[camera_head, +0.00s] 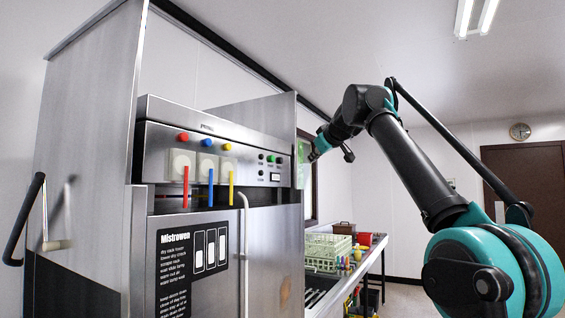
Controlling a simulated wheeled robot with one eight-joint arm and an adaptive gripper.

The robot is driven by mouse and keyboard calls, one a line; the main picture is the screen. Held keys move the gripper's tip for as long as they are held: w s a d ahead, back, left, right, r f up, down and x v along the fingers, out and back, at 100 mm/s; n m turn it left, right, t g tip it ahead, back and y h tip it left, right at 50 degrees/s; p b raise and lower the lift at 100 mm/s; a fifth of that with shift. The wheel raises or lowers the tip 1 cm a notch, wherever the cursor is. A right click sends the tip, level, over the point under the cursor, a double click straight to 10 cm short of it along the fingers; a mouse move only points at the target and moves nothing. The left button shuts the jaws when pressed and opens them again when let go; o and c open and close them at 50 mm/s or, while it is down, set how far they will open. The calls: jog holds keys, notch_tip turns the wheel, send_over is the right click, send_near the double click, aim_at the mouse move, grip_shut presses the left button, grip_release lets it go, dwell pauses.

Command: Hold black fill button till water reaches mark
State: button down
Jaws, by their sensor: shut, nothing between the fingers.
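The grey steel dish machine has a control panel (216,150) on its front. Small dark buttons sit at the panel's right: one in the upper row (262,158) and one below it (261,173). My gripper (312,157) is right of the panel, shut and empty, apparently apart from the buttons. Its fingertips are small and hard to make out. I cannot make out any water or a fill mark.
A black lever handle (25,218) sticks out at far left. A counter (372,251) with a pale green rack (328,250) stands behind the machine at right. A brown door (512,185) is at far right.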

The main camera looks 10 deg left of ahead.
jog(key=w+a, duration=0.3)
jog(key=a, duration=0.5)
jog(key=shift+a, duration=0.15)
dwell(1.4)
jog(key=shift+w+a, duration=0.1)
jog(key=shift+a, duration=0.25)
jog(key=shift+w+a, duration=0.15)
jog(key=shift+a, duration=0.25)
dwell(0.7)
jog(key=shift+d, duration=0.1)
dwell(2.9)
jog(key=shift+s+d, duration=0.3)
jog(key=shift+d, duration=0.4)
jog(key=shift+d, duration=0.1)
jog(key=shift+s+d, duration=0.3)
jog(key=shift+d, duration=0.45)
jog(key=shift+s+d, duration=0.25)
jog(key=shift+d, duration=0.55)
jog(key=shift+s+d, duration=0.3)
jog(key=shift+d, duration=0.45)
